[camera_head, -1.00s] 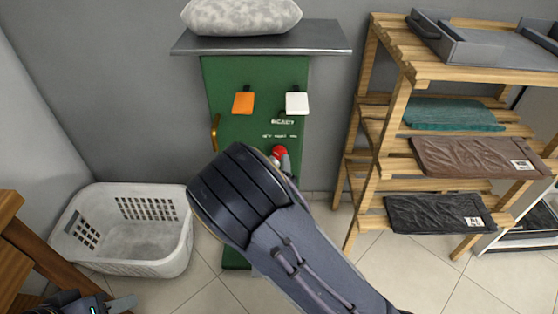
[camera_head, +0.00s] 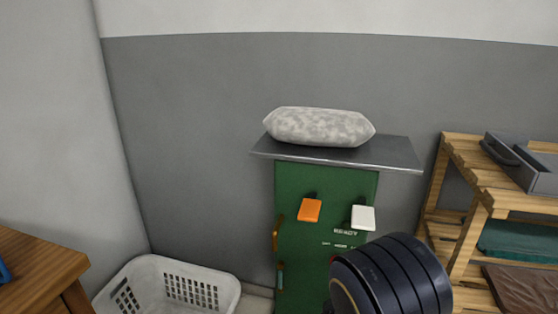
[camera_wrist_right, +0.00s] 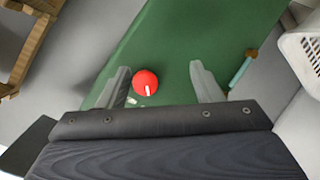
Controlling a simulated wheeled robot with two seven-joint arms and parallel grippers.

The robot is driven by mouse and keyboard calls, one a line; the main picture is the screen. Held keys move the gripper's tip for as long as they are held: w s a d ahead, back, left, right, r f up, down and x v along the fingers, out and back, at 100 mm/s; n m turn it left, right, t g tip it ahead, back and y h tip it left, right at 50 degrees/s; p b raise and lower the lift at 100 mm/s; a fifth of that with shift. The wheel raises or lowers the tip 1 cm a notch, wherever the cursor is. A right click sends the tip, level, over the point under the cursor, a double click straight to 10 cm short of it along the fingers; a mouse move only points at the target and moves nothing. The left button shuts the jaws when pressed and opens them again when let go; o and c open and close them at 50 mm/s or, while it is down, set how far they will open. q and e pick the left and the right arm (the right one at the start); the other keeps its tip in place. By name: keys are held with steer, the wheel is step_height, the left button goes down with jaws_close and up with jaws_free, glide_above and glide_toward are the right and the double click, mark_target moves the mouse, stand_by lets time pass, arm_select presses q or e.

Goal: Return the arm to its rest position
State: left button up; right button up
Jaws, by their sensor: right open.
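My right arm (camera_head: 390,280) shows in the head view at the lower right, in front of the green cabinet (camera_head: 300,235). Its gripper is hidden there behind the arm. In the right wrist view my right gripper (camera_wrist_right: 160,85) is open, its two fingers apart and empty, pointing at the green front. A round red knob (camera_wrist_right: 146,82) with a white mark shows between the fingers, near the left one; I see no contact. My left gripper is out of the head view.
The cabinet front carries an orange tag (camera_head: 310,211) and a white tag (camera_head: 363,218). A grey bag (camera_head: 320,127) lies on the metal top (camera_head: 390,153). A white basket (camera_head: 200,285) stands left, a wooden rack (camera_head: 465,175) right, and a brown table (camera_head: 40,262) at lower left.

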steer(key=s+d+r+m+g+y, duration=0.2)
steer(key=s+r, duration=0.2)
steer(key=s, duration=0.5)
steer(key=s+d+r+m+g+y, duration=0.1)
steer(key=s+r+m+g+y, duration=0.25)
steer(key=s, duration=0.55)
steer(key=s+d+r+m+g+y, duration=0.2)
steer(key=s+r, duration=0.2)
steer(key=s, duration=0.5)
step_height(320, 180, up, 23)
steer(key=p, duration=2.2)
steer(key=shift+a+f+p, duration=0.15)
steer(key=shift+a+p, duration=0.15)
steer(key=shift+a, duration=0.05)
steer(key=shift+c, duration=0.4)
